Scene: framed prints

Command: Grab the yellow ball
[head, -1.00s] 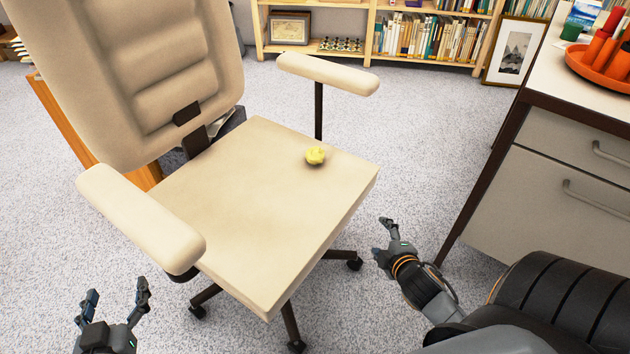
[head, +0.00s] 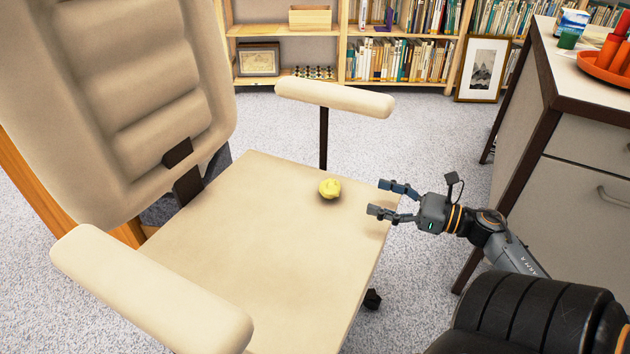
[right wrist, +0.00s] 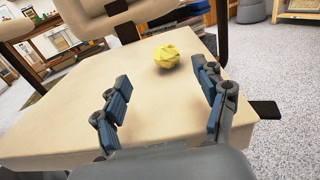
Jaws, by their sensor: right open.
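The yellow ball (head: 330,188) is crumpled-looking and rests on the beige seat (head: 245,235) of an office chair, near the seat's right edge. My right gripper (head: 378,198) is open and empty at that edge, to the right of the ball and apart from it, with its fingers pointing at it. In the right wrist view the ball (right wrist: 167,56) lies beyond and between the two open fingers (right wrist: 165,98), nearer the right one. My left gripper is out of view.
The chair's far armrest (head: 335,97) stands on a dark post (head: 323,140) just behind the ball. The near armrest (head: 150,290) is at lower left. A desk (head: 580,165) with an orange tray (head: 605,68) stands at right. Bookshelves (head: 400,50) line the back.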

